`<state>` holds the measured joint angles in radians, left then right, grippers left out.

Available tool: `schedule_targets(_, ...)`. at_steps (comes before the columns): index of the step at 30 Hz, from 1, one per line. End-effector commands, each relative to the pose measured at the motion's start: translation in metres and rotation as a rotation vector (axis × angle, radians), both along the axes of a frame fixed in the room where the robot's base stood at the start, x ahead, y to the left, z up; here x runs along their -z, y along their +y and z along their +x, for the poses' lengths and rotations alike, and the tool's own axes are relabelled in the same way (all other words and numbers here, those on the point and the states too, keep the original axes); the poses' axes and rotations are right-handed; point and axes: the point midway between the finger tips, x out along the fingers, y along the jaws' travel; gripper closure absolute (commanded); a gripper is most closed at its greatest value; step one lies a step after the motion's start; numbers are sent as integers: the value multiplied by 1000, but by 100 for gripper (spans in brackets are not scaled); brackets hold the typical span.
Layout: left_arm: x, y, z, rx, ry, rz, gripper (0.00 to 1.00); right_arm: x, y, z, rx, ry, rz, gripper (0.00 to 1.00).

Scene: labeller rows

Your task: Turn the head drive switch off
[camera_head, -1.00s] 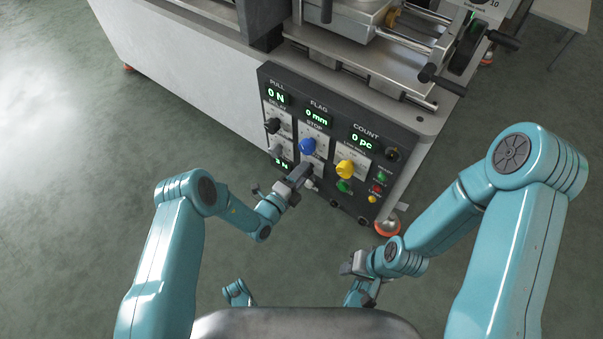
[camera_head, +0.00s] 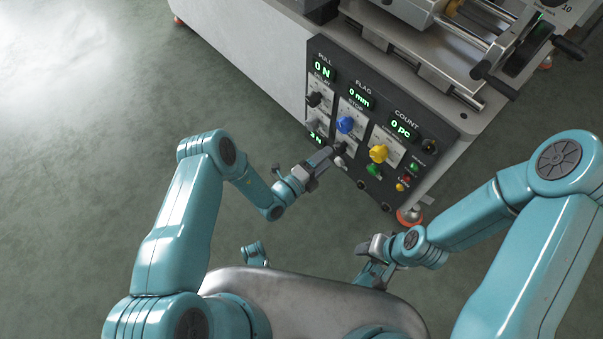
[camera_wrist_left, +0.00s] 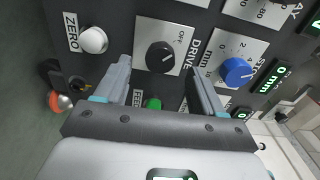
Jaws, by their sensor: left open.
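The drive switch is a black rotary knob (camera_wrist_left: 160,57) on a pale plate marked OFF, beside the word DRIVE, in the left wrist view. A light mark shows on it, but I cannot tell its exact setting. My left gripper (camera_wrist_left: 160,88) is open, with one finger low on each side of the knob's column; no contact shows. In the head view my left gripper (camera_head: 327,157) is at the lower left of the control panel (camera_head: 322,100) and partly covers that area. My right gripper (camera_head: 372,248) is away from the panel; its jaws are unclear.
A blue knob (camera_wrist_left: 238,71) lies right of the drive knob, a white ZERO button (camera_wrist_left: 94,40) left, and a green button (camera_wrist_left: 153,104) between the fingers. A yellow knob (camera_head: 379,153) sits further along the panel. Open floor (camera_head: 130,120) lies left.

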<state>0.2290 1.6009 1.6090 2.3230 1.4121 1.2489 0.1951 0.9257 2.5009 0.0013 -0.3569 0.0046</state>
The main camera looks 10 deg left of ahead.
Motion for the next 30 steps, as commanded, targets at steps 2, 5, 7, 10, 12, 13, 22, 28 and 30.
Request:
schedule_targets(2, -4, 15, -19, -6, 7, -2, 31, -12, 2, -2, -7, 4, 2, 57)
schedule_targets(5, -3, 31, -41, -7, 7, -3, 31, -18, 3, -4, -13, 7, 2, 57)
schedule_targets(7, -4, 41, -55, -6, 7, -4, 31, -22, 4, -5, -17, 8, 4, 57)
schedule_targets(10, -2, 53, -72, -5, 5, -2, 31, -26, 5, -6, -22, 10, 4, 57)
schedule_targets(12, -1, 60, -81, -5, 5, -3, 31, -27, 6, -6, -23, 11, 4, 57)
schedule_targets(13, -1, 62, -84, -3, 4, -2, 31, -28, 6, -6, -24, 11, 4, 57)
schedule_targets(22, 0, 68, -95, 0, 2, -1, 31, -29, 6, -7, -27, 12, 5, 57)
schedule_targets(28, 0, 68, -95, 0, 2, -1, 31, -29, 6, -7, -26, 11, 5, 57)
schedule_targets(30, 0, 68, -95, 0, 1, -2, 31, -29, 6, -7, -26, 11, 5, 57)
